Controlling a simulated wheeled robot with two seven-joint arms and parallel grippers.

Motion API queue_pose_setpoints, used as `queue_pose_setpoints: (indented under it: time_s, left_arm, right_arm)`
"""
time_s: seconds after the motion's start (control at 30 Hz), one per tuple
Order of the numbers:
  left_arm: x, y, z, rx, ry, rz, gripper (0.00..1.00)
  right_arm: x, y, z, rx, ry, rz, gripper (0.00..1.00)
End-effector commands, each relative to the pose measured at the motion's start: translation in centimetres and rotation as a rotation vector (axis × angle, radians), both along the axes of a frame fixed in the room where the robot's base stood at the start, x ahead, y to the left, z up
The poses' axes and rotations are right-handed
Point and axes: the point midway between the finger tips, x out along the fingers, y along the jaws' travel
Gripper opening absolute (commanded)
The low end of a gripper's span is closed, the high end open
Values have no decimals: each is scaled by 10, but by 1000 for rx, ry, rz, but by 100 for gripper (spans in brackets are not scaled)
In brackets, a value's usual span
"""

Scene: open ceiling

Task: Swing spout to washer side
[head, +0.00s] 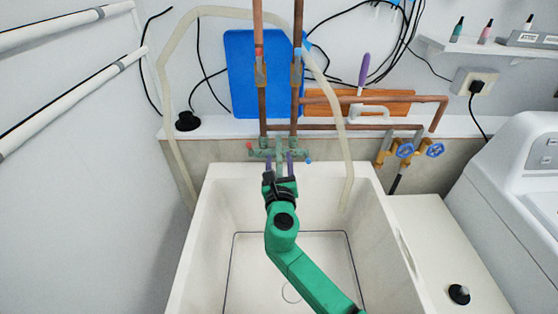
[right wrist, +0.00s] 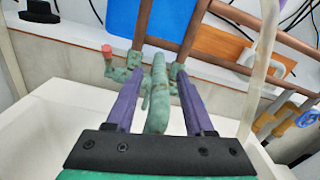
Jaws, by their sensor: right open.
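A weathered green faucet (head: 268,152) is fixed on the wall end of the white sink (head: 195,245), with a red handle at left and a blue one at right. Its spout (right wrist: 158,100) points toward me in the right wrist view. My right gripper (head: 278,162) is open, and its two purple fingers stand one on each side of the spout; contact cannot be told. The spout is partly hidden by the gripper in the head view. The washer (head: 525,190) stands at the far right. My left gripper is not in view.
Copper pipes (head: 262,105) rise above the faucet. A pale hose (head: 340,130) arches over and hangs into the sink. Blue-handled valves (head: 405,151) sit right of the sink. A white counter (head: 440,240) with a black stopper (head: 459,294) lies between sink and washer.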

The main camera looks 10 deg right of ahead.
Motion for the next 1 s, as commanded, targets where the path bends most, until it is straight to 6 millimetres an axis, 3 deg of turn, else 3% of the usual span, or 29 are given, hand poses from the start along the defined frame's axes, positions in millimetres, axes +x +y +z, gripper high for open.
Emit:
queue_pose_setpoints:
  time_s: [0.07, 0.13, 0.2, 0.23, 1.0]
  left_arm:
    - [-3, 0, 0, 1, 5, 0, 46]
    - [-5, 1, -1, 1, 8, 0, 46]
    - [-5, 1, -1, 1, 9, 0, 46]
    - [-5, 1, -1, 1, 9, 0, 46]
    - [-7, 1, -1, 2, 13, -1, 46]
  right_arm:
    - [0, 0, 0, 0, 0, 0, 53]
    - [0, 0, 0, 0, 0, 0, 34]
    - [0, 0, 0, 0, 0, 0, 7]
    - [0, 0, 0, 0, 0, 0, 0]
    - [-1, 0, 0, -3, 0, 0, 0]
